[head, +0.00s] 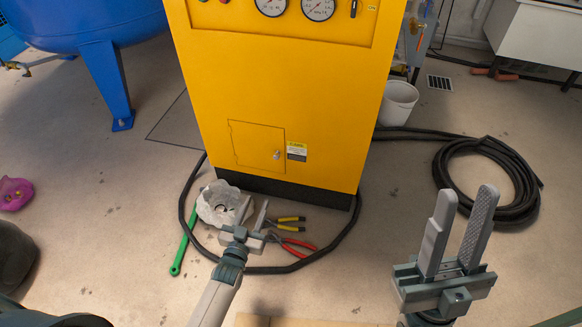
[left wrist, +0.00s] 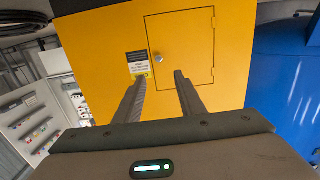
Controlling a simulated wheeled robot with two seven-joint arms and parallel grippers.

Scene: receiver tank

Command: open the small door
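The small door (head: 257,146) is a yellow panel low on the front of the yellow cabinet, and it looks shut. A small silver knob (head: 277,154) sits at its right side in the head view. In the left wrist view the door (left wrist: 185,45) appears turned over, with the knob (left wrist: 158,57) at its left edge. My left gripper (head: 246,212) is low in front of the cabinet, below the door. Its fingers are apart and empty, pointing toward the cabinet, with the knob beyond the gap. My right gripper (head: 467,190) is open and empty at the right, away from the door.
A grey-white crumpled lump (head: 222,204), a green tool (head: 184,243), yellow-handled pliers (head: 290,219) and red-handled pliers (head: 297,246) lie on the floor before the cabinet. A black hose (head: 520,185) loops around. A blue tank (head: 75,25) stands left, a white bucket (head: 398,103) right.

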